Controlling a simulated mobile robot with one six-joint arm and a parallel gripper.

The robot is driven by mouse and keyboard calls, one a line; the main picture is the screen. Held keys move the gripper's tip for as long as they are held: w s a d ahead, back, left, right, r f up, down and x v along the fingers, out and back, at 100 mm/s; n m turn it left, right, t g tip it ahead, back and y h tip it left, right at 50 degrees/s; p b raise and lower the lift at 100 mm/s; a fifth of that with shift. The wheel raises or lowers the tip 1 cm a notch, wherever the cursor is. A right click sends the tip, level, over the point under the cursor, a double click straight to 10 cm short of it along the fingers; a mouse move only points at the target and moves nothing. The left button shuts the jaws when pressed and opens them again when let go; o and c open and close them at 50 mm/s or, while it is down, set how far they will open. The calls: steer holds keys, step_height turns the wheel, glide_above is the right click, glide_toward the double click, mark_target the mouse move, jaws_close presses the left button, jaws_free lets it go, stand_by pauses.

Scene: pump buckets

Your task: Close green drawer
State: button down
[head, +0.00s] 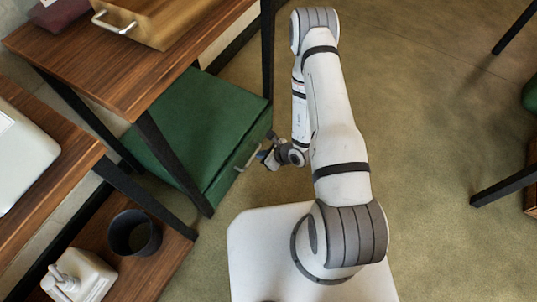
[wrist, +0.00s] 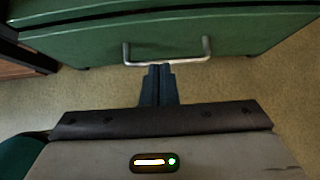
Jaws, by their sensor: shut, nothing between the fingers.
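The green drawer (head: 218,112) is part of a green box-like unit on the floor under the wooden table at left in the head view. Its green front (wrist: 80,42) fills the top of the wrist view. A silver bar handle (wrist: 192,58) is fixed to this front, and it also shows in the head view (head: 248,160). My gripper (wrist: 160,69) is shut and empty, its fingertips right at the middle of the handle. I cannot tell whether they touch it. In the head view my gripper (head: 264,154) is at the drawer's front. How far the drawer is out is unclear.
The wooden table (head: 150,68) with dark legs stands over the green unit and bears a wooden box (head: 165,20). A lower-left shelf holds a dark bucket (head: 135,233) and a white pump bottle (head: 82,278). Open floor (head: 420,110) lies to the right.

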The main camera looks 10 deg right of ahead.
mark_target(242, 150)
steer(key=w+a+f, duration=0.1)
steer(key=w+a+f+b, duration=0.1)
steer(key=w+a, duration=0.1)
steer(key=a, duration=0.1)
steer(key=shift+w+a+f+b, duration=0.1)
steer(key=shift+f+b, duration=0.3)
steer(key=shift+w+a, duration=0.4)
steer(key=shift+a, duration=0.15)
steer(key=shift+r, duration=0.1)
steer(key=shift+w, duration=0.15)
